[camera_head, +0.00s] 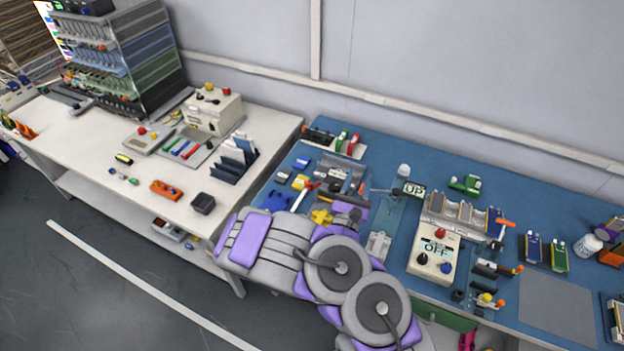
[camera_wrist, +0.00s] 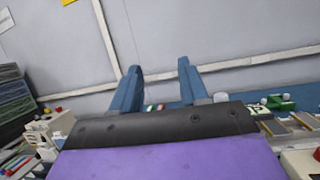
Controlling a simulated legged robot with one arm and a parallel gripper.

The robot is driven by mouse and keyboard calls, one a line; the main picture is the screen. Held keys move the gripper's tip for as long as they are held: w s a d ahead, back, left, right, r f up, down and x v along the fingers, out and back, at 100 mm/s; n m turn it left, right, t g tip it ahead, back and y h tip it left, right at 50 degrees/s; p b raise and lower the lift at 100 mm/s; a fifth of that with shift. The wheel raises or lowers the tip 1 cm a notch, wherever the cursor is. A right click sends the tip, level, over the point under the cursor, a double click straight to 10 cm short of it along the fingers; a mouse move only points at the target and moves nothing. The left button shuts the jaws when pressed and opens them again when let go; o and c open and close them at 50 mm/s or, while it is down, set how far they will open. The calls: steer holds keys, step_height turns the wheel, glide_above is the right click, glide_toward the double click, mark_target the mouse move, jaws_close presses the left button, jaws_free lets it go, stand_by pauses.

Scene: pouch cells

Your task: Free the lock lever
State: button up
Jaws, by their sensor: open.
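Orange-handled levers stand at the right part of the blue bench: one upper lever (camera_head: 504,223), one (camera_head: 515,270) below it and one (camera_head: 498,303) near the front edge. I cannot tell which is the lock lever. They are beside a cream control box (camera_head: 434,253) marked OFF, with a red button and dark knobs. My gripper (camera_wrist: 158,67) is open and empty in the wrist view, its two blue fingers apart and pointing toward the wall. It is well to the left of the levers. In the head view its fingers cannot be made out clearly.
A rack of pouch cells (camera_head: 460,215) stands behind the control box. A green clamp-like item (camera_head: 465,184) lies further back. A grey mat (camera_head: 556,308) is bare at the right. A white bench (camera_head: 75,150) with stacked trays (camera_head: 130,60) is at the left.

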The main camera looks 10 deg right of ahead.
steer(key=a+f+n+y, duration=0.4)
steer(key=a+f+y, duration=0.2)
steer(key=f, duration=0.3)
steer(key=n+g+y+b, duration=0.1)
steer(key=y, duration=0.2)
glide_toward(309, 186)
steer(key=shift+n, duration=0.3)
steer(key=w+b, duration=0.1)
steer(key=w, duration=0.3)
steer(key=w+b, duration=0.1)
steer(key=w, duration=0.1)
steer(key=shift+w+d+r+b, duration=0.1)
steer(key=shift+d+b, duration=0.2)
steer(key=shift+d, duration=0.1)
steer(key=w, duration=0.2)
steer(key=w+d+b, duration=0.1)
steer(key=w, duration=0.1)
steer(key=shift+w+d, duration=0.2)
steer(key=shift+w, duration=0.2)
steer(key=shift+w+a+r, duration=0.1)
steer(key=shift+w, duration=0.45)
steer(key=shift+w+a, duration=0.15)
steer(key=shift+a, duration=0.2)
